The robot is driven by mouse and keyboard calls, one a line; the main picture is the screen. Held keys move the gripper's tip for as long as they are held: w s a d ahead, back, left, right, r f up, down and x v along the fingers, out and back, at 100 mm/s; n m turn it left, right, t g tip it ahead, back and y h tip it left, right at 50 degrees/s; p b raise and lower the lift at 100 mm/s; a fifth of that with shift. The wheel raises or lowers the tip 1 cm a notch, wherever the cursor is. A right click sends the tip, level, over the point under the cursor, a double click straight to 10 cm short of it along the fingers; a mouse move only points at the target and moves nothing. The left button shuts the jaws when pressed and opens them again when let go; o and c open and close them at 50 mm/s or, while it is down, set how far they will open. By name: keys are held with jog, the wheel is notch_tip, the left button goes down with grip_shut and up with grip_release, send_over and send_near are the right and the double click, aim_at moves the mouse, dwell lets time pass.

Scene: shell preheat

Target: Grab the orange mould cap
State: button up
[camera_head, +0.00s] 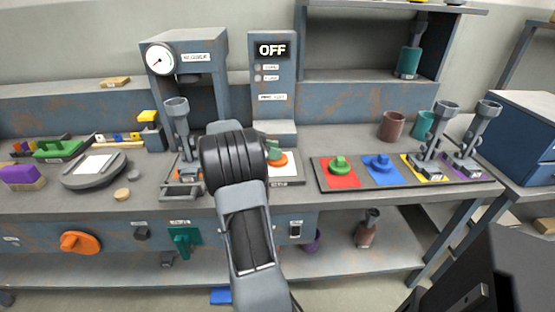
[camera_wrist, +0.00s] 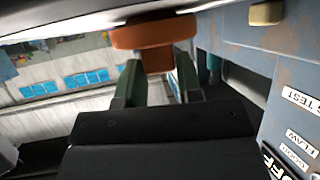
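The orange mould cap (camera_wrist: 155,35) is a flat round disc with a short stem. The disc lies just beyond the fingertips. In the head view the cap (camera_head: 281,162) shows partly, over the white square of the bench panel, with my gripper (camera_head: 273,152) above it. My arm hides its left part. I cannot tell whether the cap touches the panel.
A board to the right holds a green cap (camera_head: 339,167), a blue cap (camera_head: 381,163) and two grey upright tools (camera_head: 433,135). The grey column with the OFF display (camera_head: 272,75) stands close behind the orange cap. A gauge press (camera_head: 190,70) stands to the left.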

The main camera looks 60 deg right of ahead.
jog(key=c, duration=0.5)
jog(key=shift+o, duration=0.2)
